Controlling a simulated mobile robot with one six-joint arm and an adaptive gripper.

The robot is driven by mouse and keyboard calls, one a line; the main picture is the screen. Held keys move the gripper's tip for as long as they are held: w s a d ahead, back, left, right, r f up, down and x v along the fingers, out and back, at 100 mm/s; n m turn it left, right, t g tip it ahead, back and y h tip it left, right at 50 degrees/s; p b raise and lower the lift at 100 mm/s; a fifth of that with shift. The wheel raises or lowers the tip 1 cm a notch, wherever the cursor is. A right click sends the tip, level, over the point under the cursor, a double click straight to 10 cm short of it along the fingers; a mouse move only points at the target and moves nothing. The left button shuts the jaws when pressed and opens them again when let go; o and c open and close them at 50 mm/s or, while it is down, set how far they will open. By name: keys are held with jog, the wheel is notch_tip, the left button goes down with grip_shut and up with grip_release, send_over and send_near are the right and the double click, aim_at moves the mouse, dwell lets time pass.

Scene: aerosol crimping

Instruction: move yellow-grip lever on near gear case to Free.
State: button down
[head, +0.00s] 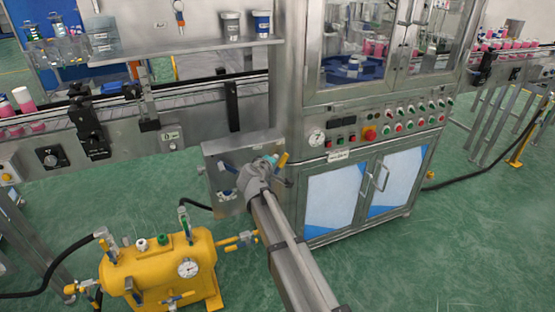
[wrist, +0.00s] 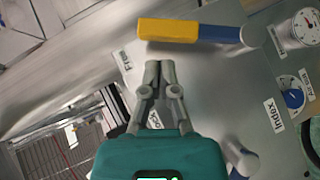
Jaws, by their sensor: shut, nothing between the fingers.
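The yellow-grip lever (wrist: 168,30) runs across the top of the wrist view, with a blue arm leading right to its pivot. The end of its grip lies close to the Free label (wrist: 124,60) and farther from the Lock label (wrist: 154,119). My gripper (wrist: 160,68) is shut and empty, its fingertips just below the grip. A small gap shows in the picture, but I cannot tell whether they touch. In the head view the lever (head: 283,160) shows beside my teal gripper body, against the grey gear case (head: 214,170); my arm hides part of the case.
A yellow tank (head: 160,268) stands lower left in the head view. The cabinet (head: 335,200) stands right of the case.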

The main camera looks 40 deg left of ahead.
jog(key=a+r+p+v, duration=0.1)
jog(key=p+v, duration=0.3)
jog(key=v, duration=0.7)
jog(key=shift+s, duration=0.25)
jog(key=shift+r, duration=0.15)
dwell(0.4)
jog(key=shift+w, duration=0.1)
dwell(0.7)
